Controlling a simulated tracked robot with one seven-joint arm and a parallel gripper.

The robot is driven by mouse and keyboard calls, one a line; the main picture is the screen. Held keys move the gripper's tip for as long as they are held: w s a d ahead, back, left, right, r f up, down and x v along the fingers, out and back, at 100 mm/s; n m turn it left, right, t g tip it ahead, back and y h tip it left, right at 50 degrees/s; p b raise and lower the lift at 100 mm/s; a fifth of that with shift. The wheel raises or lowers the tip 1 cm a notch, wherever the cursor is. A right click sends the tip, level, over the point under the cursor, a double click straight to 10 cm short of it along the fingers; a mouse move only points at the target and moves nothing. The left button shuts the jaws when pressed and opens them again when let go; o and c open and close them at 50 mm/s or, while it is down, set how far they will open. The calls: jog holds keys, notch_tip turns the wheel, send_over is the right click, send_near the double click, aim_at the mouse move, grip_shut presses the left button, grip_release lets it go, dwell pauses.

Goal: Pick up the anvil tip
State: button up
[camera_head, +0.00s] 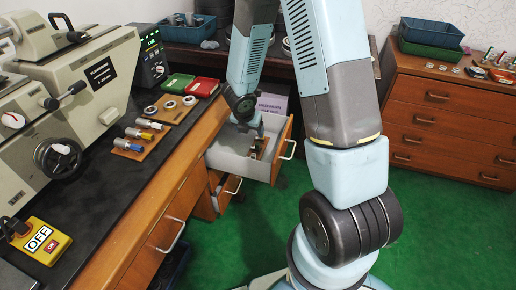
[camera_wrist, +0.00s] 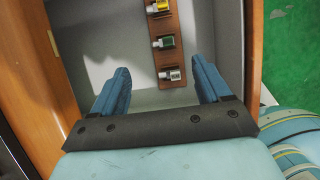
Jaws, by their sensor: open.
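An open drawer (camera_head: 230,164) holds a narrow brown rack (camera_wrist: 165,25), which shows between my fingers in the wrist view. On it lie small metal tips: one with a yellow band (camera_wrist: 158,7), one with a green band (camera_wrist: 163,42) and one with a dark band and a white label (camera_wrist: 171,74). The labels are too small to read, so I cannot tell which is the anvil tip. My gripper (camera_wrist: 160,66) is open and empty, its blue fingers on either side of the dark-banded tip. In the head view my gripper (camera_head: 246,120) is above the drawer, partly hiding the rack.
The drawer's walls (camera_wrist: 62,55) stand close around my gripper. On the dark bench at left are a machine (camera_head: 75,85), a rack of coloured-band pieces (camera_head: 138,143), rings (camera_head: 170,105) and green and red cases (camera_head: 200,88). A wooden chest (camera_head: 450,110) stands at right.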

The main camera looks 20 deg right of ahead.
send_over(255, 147)
jog(key=a, duration=0.1)
jog(key=f, duration=0.6)
jog(key=shift+s, duration=0.25)
jog(key=shift+x, duration=2.7)
jog(key=shift+s, duration=0.2)
jog(key=c, duration=1.1)
